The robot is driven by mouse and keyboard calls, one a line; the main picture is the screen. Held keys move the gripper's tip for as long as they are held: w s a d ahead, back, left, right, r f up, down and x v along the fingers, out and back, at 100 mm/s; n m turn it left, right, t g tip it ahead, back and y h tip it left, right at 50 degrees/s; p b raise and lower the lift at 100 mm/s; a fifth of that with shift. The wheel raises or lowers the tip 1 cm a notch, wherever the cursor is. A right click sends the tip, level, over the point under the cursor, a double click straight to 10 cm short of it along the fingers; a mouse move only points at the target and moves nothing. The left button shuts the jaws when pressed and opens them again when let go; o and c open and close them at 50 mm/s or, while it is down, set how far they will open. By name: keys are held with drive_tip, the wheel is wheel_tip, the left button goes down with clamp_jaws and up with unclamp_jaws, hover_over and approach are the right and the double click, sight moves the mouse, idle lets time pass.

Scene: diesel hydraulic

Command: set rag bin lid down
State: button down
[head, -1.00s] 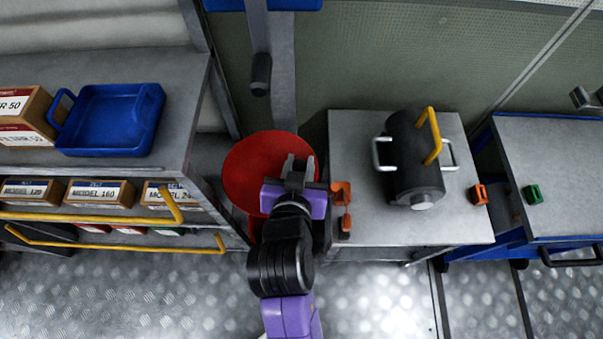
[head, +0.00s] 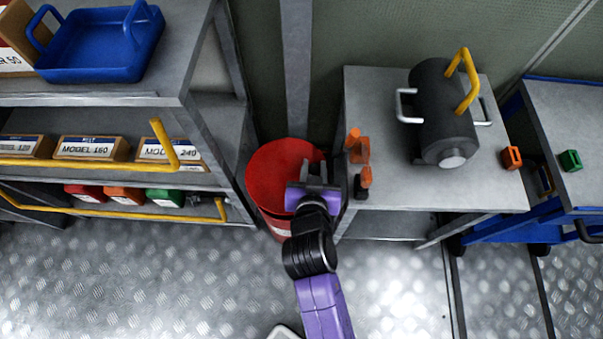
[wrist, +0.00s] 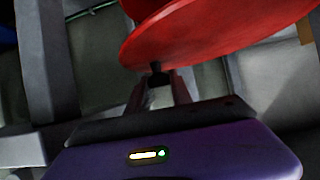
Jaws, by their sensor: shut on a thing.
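The round red rag bin lid (head: 275,163) shows in the head view over the red bin (head: 277,224), between the left shelf and the grey bench. My gripper (head: 317,170) is at the lid's right side and hides part of it. In the wrist view, my gripper (wrist: 158,88) is shut on the lid's small dark knob, and the lid (wrist: 215,35) spreads as a broad red disc beyond the fingers, slanting in the picture. I cannot tell whether the lid touches the bin's rim.
The shelf (head: 210,150) with yellow rails and boxes stands close at left. The grey bench (head: 400,185) at right carries orange-topped items (head: 358,148) near my gripper and a dark cylinder (head: 440,110) with handles. Open tread-plate floor (head: 190,285) lies in front.

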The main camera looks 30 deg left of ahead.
drive_tip(key=shift+s+a+f+b, duration=0.1)
drive_tip(key=shift+a+f+b, duration=0.1)
drive_tip(key=shift+f+b, duration=0.75)
wheel_tip(320, 180, down, 5)
drive_tip(key=b, duration=0.4)
drive_tip(key=shift+r, duration=0.1)
drive_tip(key=shift+d+f+b, duration=0.1)
drive_tip(key=shift+f+b, duration=0.3)
drive_tip(key=shift+f, duration=0.05)
drive_tip(key=c, duration=1.1)
unclamp_jaws()
drive_tip(key=shift+o, duration=0.2)
drive_tip(key=shift+p+v, duration=1.15)
drive_tip(key=shift+v, duration=2.75)
